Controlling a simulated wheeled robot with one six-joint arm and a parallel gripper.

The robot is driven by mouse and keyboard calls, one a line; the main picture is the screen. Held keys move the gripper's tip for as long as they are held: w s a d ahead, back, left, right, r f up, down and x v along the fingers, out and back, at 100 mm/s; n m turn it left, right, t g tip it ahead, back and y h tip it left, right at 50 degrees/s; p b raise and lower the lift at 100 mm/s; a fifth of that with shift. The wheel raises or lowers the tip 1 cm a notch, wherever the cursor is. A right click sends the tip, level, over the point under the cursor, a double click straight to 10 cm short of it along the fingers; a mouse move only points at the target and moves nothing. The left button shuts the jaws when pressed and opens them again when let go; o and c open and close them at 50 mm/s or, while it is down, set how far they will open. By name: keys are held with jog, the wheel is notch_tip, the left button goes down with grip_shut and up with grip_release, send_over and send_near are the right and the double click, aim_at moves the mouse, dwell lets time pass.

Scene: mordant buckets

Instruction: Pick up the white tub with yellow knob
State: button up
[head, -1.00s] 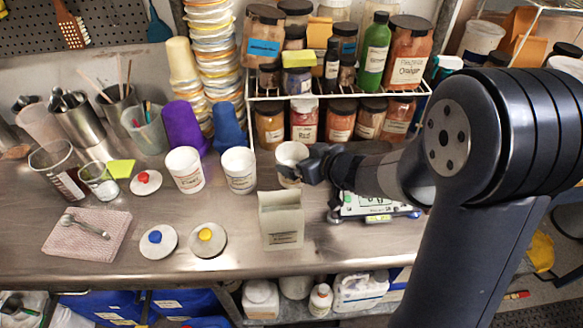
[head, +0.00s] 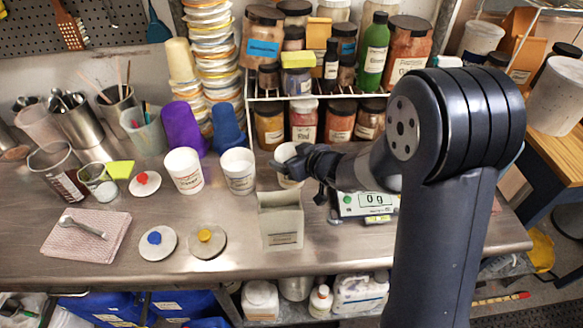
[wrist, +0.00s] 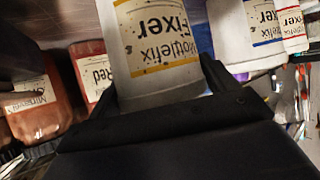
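The white tub (head: 285,153) stands at the back of the steel counter, partly hidden by my gripper (head: 303,163). In the wrist view the tub (wrist: 160,45) has a yellow-striped "Fixer" label and appears upside down. My gripper (wrist: 160,90) has one finger on each side of it; I cannot tell whether they press on it. No knob shows on this tub. A round grey lid with a yellow knob (head: 206,242) lies separately on the counter. Two more open white tubs, one with a red-marked label (head: 184,172) and one with a blue-marked label (head: 239,172), stand to the left.
A grey box (head: 281,222) stands in front of the tub, and a scale (head: 366,205) is to the right. A rack of jars (head: 300,92) stands close behind. Lids with red (head: 145,183) and blue (head: 155,243) knobs lie at left. The front counter edge has free room.

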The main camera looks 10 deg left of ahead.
jog(key=c, duration=0.7)
